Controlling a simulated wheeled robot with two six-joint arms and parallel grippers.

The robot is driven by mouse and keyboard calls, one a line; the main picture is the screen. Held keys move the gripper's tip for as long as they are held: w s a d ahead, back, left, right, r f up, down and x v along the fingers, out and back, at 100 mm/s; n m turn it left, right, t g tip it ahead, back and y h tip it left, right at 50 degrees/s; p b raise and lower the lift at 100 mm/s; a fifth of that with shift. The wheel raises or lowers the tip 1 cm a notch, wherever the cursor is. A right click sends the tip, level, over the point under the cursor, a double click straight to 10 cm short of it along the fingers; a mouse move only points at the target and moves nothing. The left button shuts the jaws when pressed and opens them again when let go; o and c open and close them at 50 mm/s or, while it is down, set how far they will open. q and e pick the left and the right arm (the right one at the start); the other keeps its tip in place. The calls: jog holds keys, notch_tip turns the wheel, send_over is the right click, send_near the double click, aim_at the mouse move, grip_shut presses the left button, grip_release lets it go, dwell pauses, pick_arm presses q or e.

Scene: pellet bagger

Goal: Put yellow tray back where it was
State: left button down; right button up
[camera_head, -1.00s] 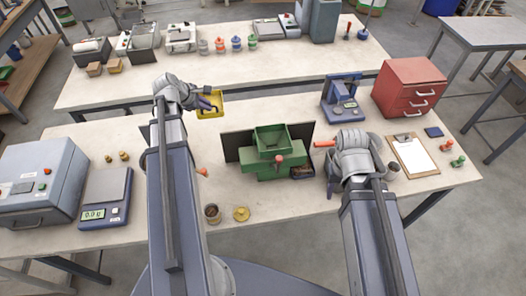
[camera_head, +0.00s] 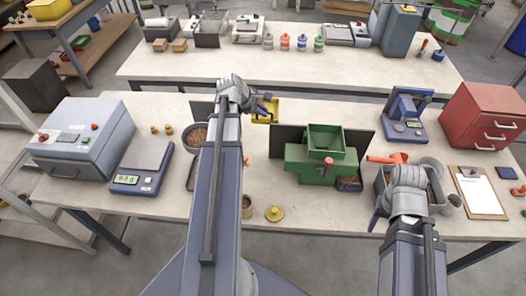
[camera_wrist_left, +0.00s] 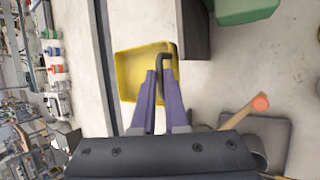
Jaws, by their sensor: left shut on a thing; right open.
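The yellow tray (camera_head: 273,116) is at the back of the near bench, just left of the green machine. My left gripper (camera_head: 265,105) is shut on it. In the left wrist view the yellow tray (camera_wrist_left: 135,72) lies beyond the purple fingers (camera_wrist_left: 157,78), which are at its dark curved handle (camera_wrist_left: 167,64). Whether the tray touches the bench is unclear. My right gripper (camera_head: 376,212) is open, at the bench's front right, beside a grey container (camera_head: 436,185); the arm hides part of it.
The green machine (camera_head: 322,150) stands against dark panels (camera_head: 288,140). A bowl of pellets (camera_head: 195,136), a scale (camera_head: 140,170) and a grey box machine (camera_head: 80,140) are to the left. A clipboard (camera_head: 480,190) and red drawers (camera_head: 485,120) are to the right.

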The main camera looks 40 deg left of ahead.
pick_arm(q)
notch_tip(320, 180, down, 18)
jog(key=b, duration=1.7)
jog(key=shift+f, duration=0.2)
jog(key=shift+f, duration=0.15)
jog(key=c, duration=0.9)
grip_release()
jog(key=shift+c, duration=0.2)
